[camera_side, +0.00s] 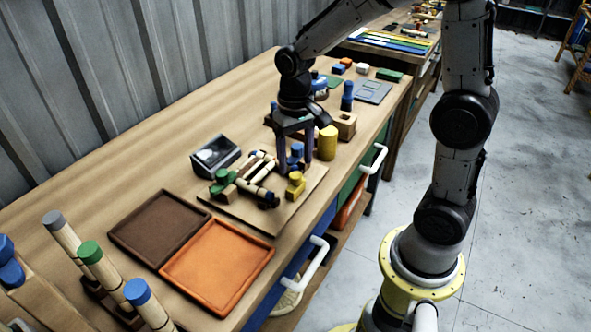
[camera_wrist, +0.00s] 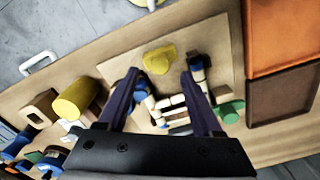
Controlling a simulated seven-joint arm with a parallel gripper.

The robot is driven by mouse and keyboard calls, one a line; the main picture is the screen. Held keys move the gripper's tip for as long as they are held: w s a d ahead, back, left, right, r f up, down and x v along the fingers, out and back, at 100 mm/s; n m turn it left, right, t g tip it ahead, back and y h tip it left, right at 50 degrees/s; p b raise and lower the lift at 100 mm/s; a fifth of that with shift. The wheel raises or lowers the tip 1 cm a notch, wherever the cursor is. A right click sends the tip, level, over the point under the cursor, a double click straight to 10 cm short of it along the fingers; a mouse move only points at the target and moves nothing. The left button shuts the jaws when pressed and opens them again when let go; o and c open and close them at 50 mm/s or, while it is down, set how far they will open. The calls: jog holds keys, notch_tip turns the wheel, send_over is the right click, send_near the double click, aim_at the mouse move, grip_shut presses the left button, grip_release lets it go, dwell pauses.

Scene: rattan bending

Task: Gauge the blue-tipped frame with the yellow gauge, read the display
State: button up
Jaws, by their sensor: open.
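On a wooden board (camera_side: 275,215) lies a small frame of pale rods (camera_side: 262,170); the wrist view also shows its pale rods (camera_wrist: 172,101) and dark blue parts (camera_wrist: 196,63). A yellow rounded piece (camera_side: 295,187) sits near the board's front edge, and it shows in the wrist view (camera_wrist: 158,60). I cannot tell which yellow thing is the gauge. A dark display box (camera_side: 215,154) stands behind the board; its reading is illegible. My gripper (camera_side: 294,158) is open above the board, its fingertips apart in the wrist view (camera_wrist: 160,78).
A brown tray (camera_side: 158,228) and an orange tray (camera_side: 217,267) lie left of the board. Grey-, green- and blue-tipped rods (camera_side: 143,296) stand at the near left. A wooden block with a hole (camera_side: 343,125) and a blue peg (camera_side: 347,95) stand to the right.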

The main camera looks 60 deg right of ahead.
aim_at(295, 175)
jog(key=shift+f, duration=1.95)
jog(key=shift+c, duration=0.4)
grip_shut()
jog(key=shift+r, duration=0.1)
